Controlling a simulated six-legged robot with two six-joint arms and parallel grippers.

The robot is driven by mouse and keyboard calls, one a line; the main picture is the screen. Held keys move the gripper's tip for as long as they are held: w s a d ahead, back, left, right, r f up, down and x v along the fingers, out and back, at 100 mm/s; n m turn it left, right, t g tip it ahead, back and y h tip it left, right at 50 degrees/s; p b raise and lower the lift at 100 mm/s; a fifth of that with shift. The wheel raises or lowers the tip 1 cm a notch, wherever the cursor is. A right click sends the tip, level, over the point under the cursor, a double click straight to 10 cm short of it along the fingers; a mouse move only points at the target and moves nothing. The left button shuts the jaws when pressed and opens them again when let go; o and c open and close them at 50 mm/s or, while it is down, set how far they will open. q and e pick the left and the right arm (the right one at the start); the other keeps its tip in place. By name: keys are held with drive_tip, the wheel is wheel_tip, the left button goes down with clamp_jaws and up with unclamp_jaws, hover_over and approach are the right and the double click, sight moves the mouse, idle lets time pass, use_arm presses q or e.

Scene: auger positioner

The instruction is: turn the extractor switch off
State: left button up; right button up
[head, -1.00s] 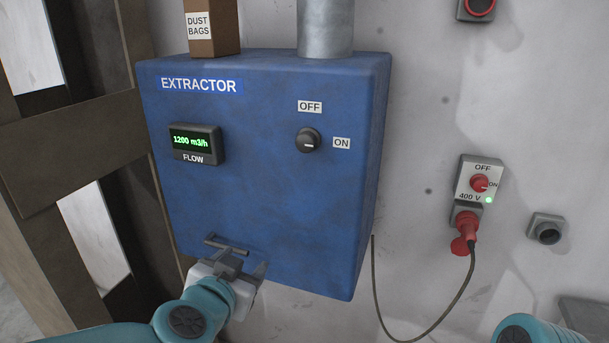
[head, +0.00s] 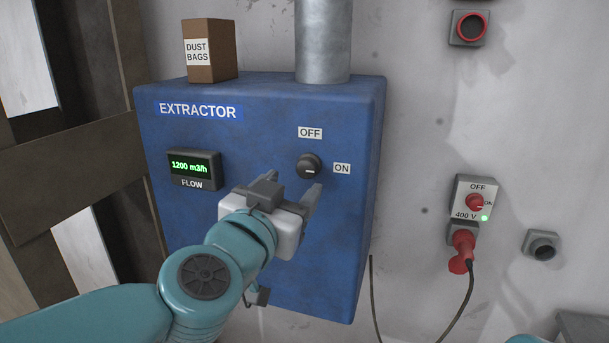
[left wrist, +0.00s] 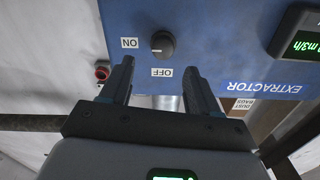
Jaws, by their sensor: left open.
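The extractor switch (head: 308,165) is a black round knob on the front of the blue extractor box (head: 240,130). Its white mark points right, towards the ON label (head: 342,168); the OFF label (head: 310,133) is above it. The flow display (head: 193,168) reads 1200 m3/h. My left gripper (head: 290,186) is open and empty, just below and left of the knob. In the left wrist view, which is upside down, the knob (left wrist: 163,44) shows beyond the gap between the fingers (left wrist: 158,75), apart from them. My right gripper is out of view.
A grey duct (head: 323,40) and a dust bags carton (head: 209,50) stand on the box. To the right, a 400 V wall socket (head: 471,205) has a red knob, a lit green lamp and a red plug with a hanging cable. Wooden framing (head: 70,160) is at the left.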

sight(305, 169)
use_arm(q)
drive_tip(key=x, duration=0.6)
drive_tip(key=shift+w, duration=0.35)
drive_tip(key=shift+w+a, duration=0.15)
drive_tip(key=shift+w, duration=0.1)
drive_tip(key=shift+s, duration=0.1)
drive_tip(key=c, duration=1)
